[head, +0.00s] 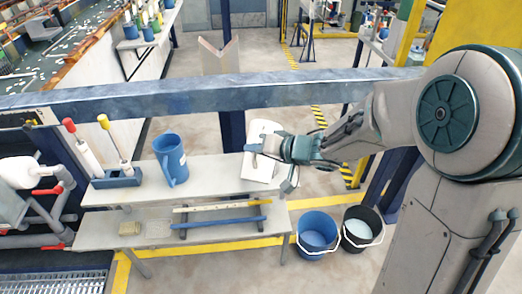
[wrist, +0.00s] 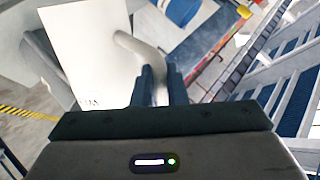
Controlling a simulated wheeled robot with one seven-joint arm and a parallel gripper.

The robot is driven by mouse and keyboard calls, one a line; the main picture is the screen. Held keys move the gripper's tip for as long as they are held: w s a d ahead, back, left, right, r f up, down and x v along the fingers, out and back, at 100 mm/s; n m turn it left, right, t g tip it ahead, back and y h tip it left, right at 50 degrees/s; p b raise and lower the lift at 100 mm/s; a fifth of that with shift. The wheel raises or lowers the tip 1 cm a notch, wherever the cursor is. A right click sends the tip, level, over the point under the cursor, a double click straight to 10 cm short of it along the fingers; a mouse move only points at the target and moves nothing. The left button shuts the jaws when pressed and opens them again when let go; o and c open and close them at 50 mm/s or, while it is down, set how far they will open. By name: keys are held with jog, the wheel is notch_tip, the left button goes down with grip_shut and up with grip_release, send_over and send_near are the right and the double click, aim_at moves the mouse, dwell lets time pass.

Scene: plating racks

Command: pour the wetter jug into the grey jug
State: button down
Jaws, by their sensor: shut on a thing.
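A blue jug (head: 168,165) stands upright on the bench in the head view, with its handle towards the front. My gripper (head: 257,149) is at the bench's right end, to the right of the blue jug. It is shut on the handle of a white to pale grey jug (head: 264,173). In the wrist view, the curved handle of the pale jug (wrist: 95,45) runs between the fingertips of my gripper (wrist: 160,85). I cannot tell whether the pale jug touches the bench. The insides of both jugs are hidden, so their wetness cannot be told.
The bench (head: 215,180) has a blue holder (head: 116,179) with red- and yellow-topped tools at left. A blue bucket (head: 317,240) and a black bucket (head: 362,236) stand on the floor at right. A blue-grey beam (head: 180,95) crosses behind the bench.

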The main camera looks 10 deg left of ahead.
jog(key=shift+s+f+n+t+b, duration=0.3)
jog(key=shift+f+n+t+b, duration=0.25)
jog(key=shift+b, duration=1.55)
jog(key=shift+s+f+n+t+b, duration=0.35)
jog(key=shift+f+b, duration=0.3)
jog(key=shift+b, duration=1.45)
jog(key=shift+w+n+t+b, duration=0.1)
jog(key=shift+n+t+b, duration=0.2)
jog(key=shift+b, duration=0.5)
jog(key=shift+w+r+n+t+y+b, duration=0.1)
jog(key=shift+r+n+t+y+b, duration=0.25)
jog(key=shift+b, duration=0.95)
jog(key=shift+w+n+t+y+b, duration=0.15)
jog(key=shift+n+t+b, duration=0.3)
jog(key=shift+b, duration=0.85)
jog(key=shift+s+r, duration=0.1)
jog(key=shift+r, duration=0.1)
jog(key=shift+r+n, duration=0.5)
jog(key=shift+r, duration=0.3)
jog(key=shift+w+r, duration=0.1)
jog(key=shift+w, duration=0.1)
